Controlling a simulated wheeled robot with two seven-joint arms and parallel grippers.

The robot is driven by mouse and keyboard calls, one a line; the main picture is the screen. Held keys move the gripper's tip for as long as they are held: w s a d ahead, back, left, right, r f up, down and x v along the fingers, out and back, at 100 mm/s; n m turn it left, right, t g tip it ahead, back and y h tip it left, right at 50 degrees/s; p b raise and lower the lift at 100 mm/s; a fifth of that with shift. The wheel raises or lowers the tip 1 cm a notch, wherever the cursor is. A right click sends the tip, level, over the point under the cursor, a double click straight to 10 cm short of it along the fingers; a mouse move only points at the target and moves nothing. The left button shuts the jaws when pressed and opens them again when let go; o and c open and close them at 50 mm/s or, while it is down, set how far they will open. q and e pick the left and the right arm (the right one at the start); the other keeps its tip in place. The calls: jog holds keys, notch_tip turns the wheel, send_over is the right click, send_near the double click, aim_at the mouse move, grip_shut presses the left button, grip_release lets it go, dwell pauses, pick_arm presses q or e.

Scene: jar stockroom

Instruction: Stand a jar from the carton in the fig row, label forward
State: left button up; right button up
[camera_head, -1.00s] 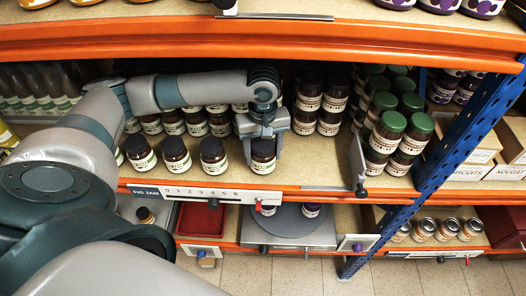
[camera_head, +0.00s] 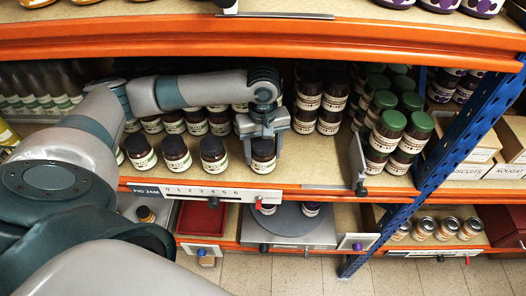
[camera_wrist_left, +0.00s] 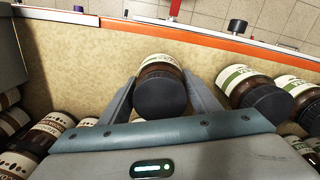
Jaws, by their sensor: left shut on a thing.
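My left gripper (camera_head: 263,140) is shut on a dark-lidded jar (camera_head: 263,160) at the right end of the front fig row. The jar stands upright at the shelf's front edge. In the left wrist view the gripper's fingers (camera_wrist_left: 160,100) flank the held jar (camera_wrist_left: 158,88), and part of its cream label shows on the side toward the shelf front. Other fig jars (camera_head: 175,153) stand in line to its left, cream labels facing out. A strip marked fig jam (camera_head: 147,189) runs on the shelf edge below. My right gripper is not in view, and I cannot make out the carton.
A grey divider (camera_head: 357,162) and green-lidded jars (camera_head: 388,130) are further right. Below are a red tray (camera_head: 200,218) and a round grey plate (camera_head: 298,219). The orange shelf edge (camera_head: 300,35) is overhead.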

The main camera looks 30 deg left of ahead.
pick_arm(q)
jog(key=shift+f, duration=0.1)
jog(key=o, duration=1.8)
jog(key=shift+o, duration=0.2)
notch_tip(320, 180, up, 11)
jog(key=b, duration=0.3)
jog(key=shift+w, duration=0.1)
jog(key=shift+r, duration=0.5)
